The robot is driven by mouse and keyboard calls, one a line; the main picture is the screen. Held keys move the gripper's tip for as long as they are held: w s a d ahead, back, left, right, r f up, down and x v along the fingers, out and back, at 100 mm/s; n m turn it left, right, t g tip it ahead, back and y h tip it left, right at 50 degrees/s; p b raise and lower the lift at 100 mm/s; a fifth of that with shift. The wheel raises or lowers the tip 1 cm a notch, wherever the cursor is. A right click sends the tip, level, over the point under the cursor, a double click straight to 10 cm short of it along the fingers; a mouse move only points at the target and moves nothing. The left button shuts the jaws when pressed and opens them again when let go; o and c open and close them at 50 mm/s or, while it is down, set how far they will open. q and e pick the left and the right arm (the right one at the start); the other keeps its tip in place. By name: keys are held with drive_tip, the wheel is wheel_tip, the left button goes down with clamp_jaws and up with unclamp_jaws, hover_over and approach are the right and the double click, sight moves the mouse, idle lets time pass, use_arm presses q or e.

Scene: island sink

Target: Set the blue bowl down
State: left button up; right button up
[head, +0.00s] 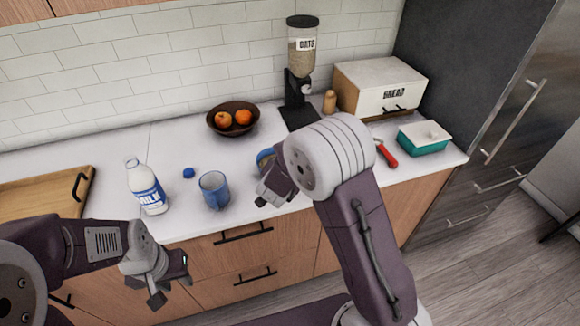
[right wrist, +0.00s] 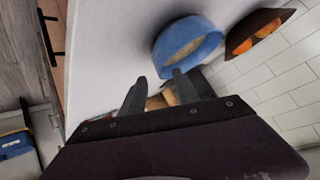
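The blue bowl (right wrist: 188,42) shows in the right wrist view just beyond my right gripper (right wrist: 160,84), with pale tan contents inside. The two fingers are spread apart. One fingertip overlaps the near rim; I cannot tell whether it touches. In the head view my right gripper (head: 271,197) is low over the counter, and only a bit of the bowl (head: 264,157) shows behind it. The bowl appears to rest on the counter (head: 160,232). My left gripper (head: 172,279) is open and empty in front of the counter's edge.
A blue cup (head: 214,191), a milk bottle (head: 147,188) and a small blue object (head: 189,173) stand left of the bowl. A brown fruit bowl (head: 220,127) and an oats dispenser (head: 300,75) are behind. A bread box (head: 378,85), red-handled tool (head: 386,154) and teal dish (head: 424,140) are right.

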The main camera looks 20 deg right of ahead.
drive_tip(key=s+a+r+n+g+y+p, duration=0.15)
drive_tip(key=s+a+n+y, duration=0.3)
drive_tip(key=s, duration=0.45)
drive_tip(key=s+d+f+n+g, duration=0.1)
drive_tip(key=s+d+n+g, duration=0.1)
drive_tip(key=s, duration=0.6)
drive_tip(key=s+d+f+n+g, duration=0.1)
drive_tip(key=s+d+n+g, duration=0.2)
drive_tip(key=s, duration=0.5)
drive_tip(key=shift+s+d+f+g, duration=0.3)
drive_tip(key=shift+d+g, duration=0.2)
drive_tip(key=shift+g, duration=0.45)
